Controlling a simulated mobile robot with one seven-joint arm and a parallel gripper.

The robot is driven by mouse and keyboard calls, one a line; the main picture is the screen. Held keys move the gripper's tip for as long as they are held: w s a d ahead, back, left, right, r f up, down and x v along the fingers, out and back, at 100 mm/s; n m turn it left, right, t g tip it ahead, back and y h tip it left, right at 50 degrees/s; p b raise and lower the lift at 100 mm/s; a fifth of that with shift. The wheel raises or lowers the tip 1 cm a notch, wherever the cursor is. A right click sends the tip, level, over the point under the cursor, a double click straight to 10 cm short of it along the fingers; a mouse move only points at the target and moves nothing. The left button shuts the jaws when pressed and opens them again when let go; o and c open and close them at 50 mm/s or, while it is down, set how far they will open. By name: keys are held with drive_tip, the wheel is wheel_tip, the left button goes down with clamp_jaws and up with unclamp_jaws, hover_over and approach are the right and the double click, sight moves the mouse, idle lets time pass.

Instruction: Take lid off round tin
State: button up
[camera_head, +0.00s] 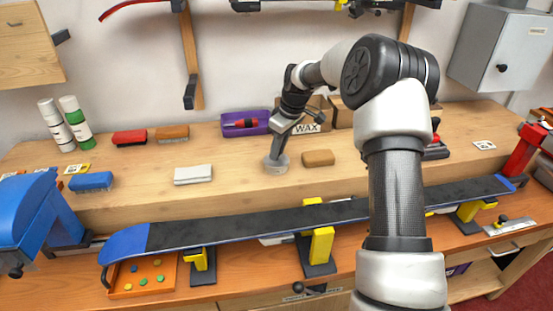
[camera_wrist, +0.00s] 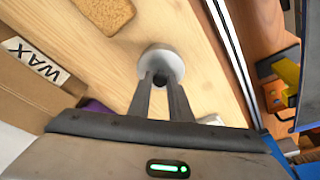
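The round tin (camera_head: 276,167) is small and pale grey and stands upright on the wooden bench top, near the middle of the head view. Its round lid (camera_wrist: 158,54) shows from above in the wrist view, with a dark knob (camera_wrist: 161,80) at its centre. My gripper (camera_head: 278,154) points down over the tin. In the wrist view my gripper's two fingers (camera_wrist: 161,78) are close together, one on each side of the knob, and appear shut on it. The lid seems to sit on the tin; the seam between them is too small to make out.
A white block (camera_head: 193,174) lies left. A long dark ski or board (camera_head: 270,223) runs along the front on yellow supports.

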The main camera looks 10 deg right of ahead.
clamp_jaws()
